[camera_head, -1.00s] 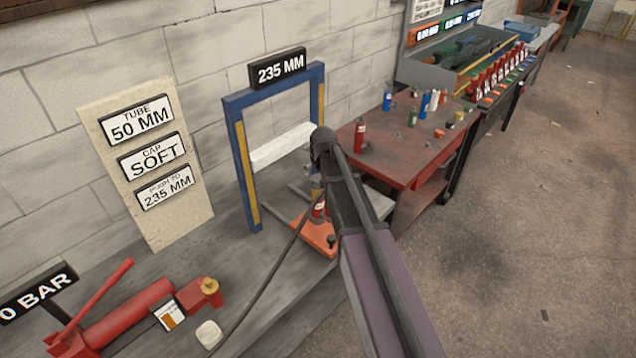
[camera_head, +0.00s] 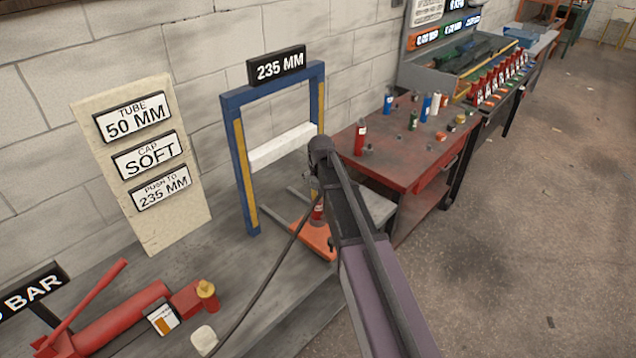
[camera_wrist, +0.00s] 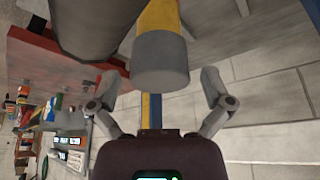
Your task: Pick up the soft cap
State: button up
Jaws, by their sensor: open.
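My gripper (camera_wrist: 161,80) is open in the wrist view, with a finger on each side of a grey round end (camera_wrist: 160,62) on a yellow shaft (camera_wrist: 158,15). I cannot tell whether the fingers touch it, or whether this grey end is the soft cap. In the head view my arm hides the gripper beside the blue press frame (camera_head: 236,165). A red cylinder (camera_head: 317,212) stands on an orange base (camera_head: 312,238) just below it. No piece is clearly recognisable as the soft cap; small parts on the red table (camera_head: 400,172) are too small to tell.
The press frame carries a white crossbar (camera_head: 283,147) and a 235 MM sign (camera_head: 277,66). A board (camera_head: 150,222) reads TUBE 50 MM, CAP SOFT, PUSH TO 235 MM. A red hand pump (camera_head: 120,318) lies front left, and a dark hose crosses the bench. Open floor (camera_head: 520,250) is at right.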

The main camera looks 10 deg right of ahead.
jog(key=shift+c, duration=0.2)
jog(key=c, duration=1.2)
jog(key=shift+r, duration=0.15)
notch_tip(320, 180, up, 3)
jog(key=p, duration=0.3)
jog(key=s+d, duration=0.1)
jog(key=s, duration=0.4)
jog(key=s+d+r+p, duration=0.1)
jog(key=s, duration=0.4)
jog(key=s+d+p, duration=0.1)
jog(key=s, duration=0.4)
jog(key=shift+s+d+r, duration=0.3)
jog(key=shift+s+r, duration=0.05)
